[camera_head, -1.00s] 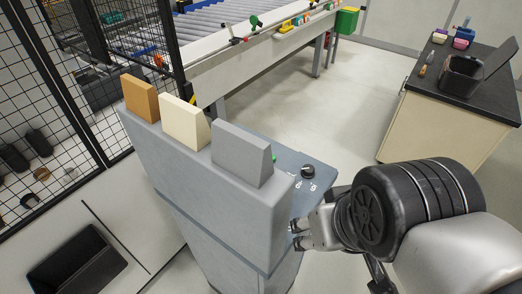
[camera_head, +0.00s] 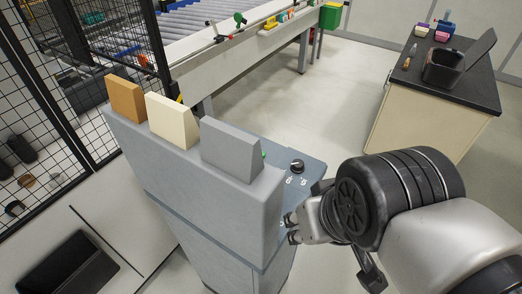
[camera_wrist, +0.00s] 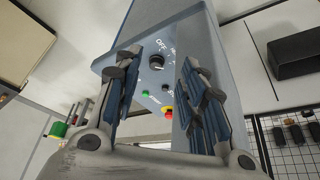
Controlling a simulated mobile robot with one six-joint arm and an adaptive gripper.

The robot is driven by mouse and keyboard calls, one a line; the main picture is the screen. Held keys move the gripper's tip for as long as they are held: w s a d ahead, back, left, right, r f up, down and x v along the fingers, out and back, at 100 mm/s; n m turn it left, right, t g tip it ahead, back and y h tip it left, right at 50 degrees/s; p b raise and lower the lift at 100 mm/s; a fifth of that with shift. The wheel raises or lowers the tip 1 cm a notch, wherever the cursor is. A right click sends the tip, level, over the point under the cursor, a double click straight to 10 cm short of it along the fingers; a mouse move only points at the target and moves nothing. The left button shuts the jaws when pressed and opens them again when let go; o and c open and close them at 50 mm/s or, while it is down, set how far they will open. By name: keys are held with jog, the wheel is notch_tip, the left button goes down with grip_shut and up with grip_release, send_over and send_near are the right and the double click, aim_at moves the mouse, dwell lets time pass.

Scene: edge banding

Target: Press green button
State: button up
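The green button (camera_wrist: 145,93) sits on the grey-blue control panel (camera_wrist: 133,70), between my fingers in the wrist view. In the head view only a sliver of it (camera_head: 263,154) shows behind the grey block on the console. A black rotary knob (camera_wrist: 156,59) marked OFF is beside it, along with a small dark button (camera_wrist: 168,88) and a red and yellow emergency stop (camera_wrist: 168,112). My gripper (camera_wrist: 160,64) is open and empty, its fingers spread either side of the controls. In the head view my gripper (camera_head: 291,228) is at the console's right side, below the panel's edge; contact cannot be told.
The console (camera_head: 210,205) carries orange (camera_head: 126,98), cream (camera_head: 172,120) and grey (camera_head: 231,148) blocks along its top. A wire fence (camera_head: 60,90) stands left, a roller conveyor (camera_head: 225,65) behind. A dark-topped cabinet (camera_head: 420,112) is at back right; open floor lies between.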

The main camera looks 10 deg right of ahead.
grip_shut()
dwell(1.4)
